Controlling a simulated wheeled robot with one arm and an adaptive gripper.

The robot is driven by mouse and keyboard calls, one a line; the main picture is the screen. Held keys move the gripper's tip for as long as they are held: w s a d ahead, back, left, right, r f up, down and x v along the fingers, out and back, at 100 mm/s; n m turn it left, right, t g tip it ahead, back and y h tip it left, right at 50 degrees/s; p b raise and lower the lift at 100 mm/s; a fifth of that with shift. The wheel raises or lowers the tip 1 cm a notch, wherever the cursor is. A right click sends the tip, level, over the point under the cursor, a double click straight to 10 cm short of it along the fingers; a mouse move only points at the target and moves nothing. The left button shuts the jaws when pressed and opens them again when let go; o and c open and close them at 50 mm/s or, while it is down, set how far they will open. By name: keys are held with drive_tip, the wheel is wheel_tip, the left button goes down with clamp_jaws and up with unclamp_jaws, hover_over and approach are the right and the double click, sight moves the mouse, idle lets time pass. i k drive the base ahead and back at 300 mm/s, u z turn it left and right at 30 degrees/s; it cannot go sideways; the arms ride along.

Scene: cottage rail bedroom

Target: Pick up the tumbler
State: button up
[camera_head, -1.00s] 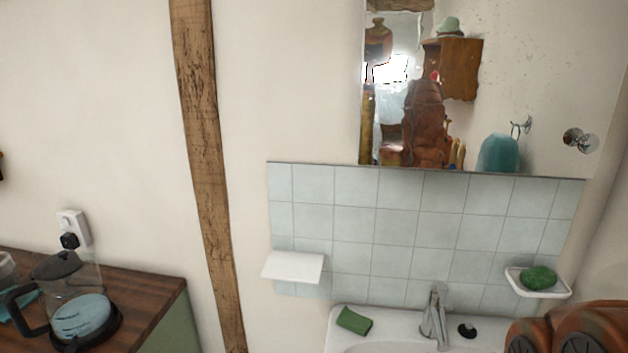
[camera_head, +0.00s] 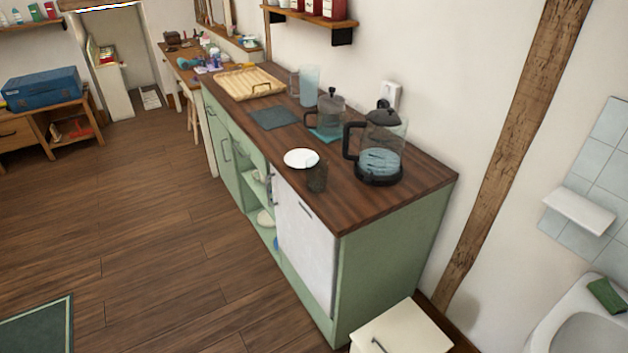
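A small dark tumbler-like cup (camera_head: 317,177) stands upright near the front edge of the wooden counter (camera_head: 400,205), beside a white plate (camera_head: 300,158). A taller pale blue glass vessel (camera_head: 310,86) stands at the back of the counter; I cannot tell for sure which of the two is the tumbler. My gripper is not in view.
An electric kettle (camera_head: 381,150) and a glass pot (camera_head: 328,112) stand right of and behind the cup. A wooden tray (camera_head: 245,80) and dark mat (camera_head: 274,117) lie farther along. A low white cabinet (camera_head: 402,332) is beside the counter's end.

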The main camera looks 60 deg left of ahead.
sight(317, 176)
drive_tip(key=u, duration=1.05)
drive_tip(key=i, duration=0.7)
drive_tip(key=z, duration=1.85)
drive_tip(key=k, duration=2.6)
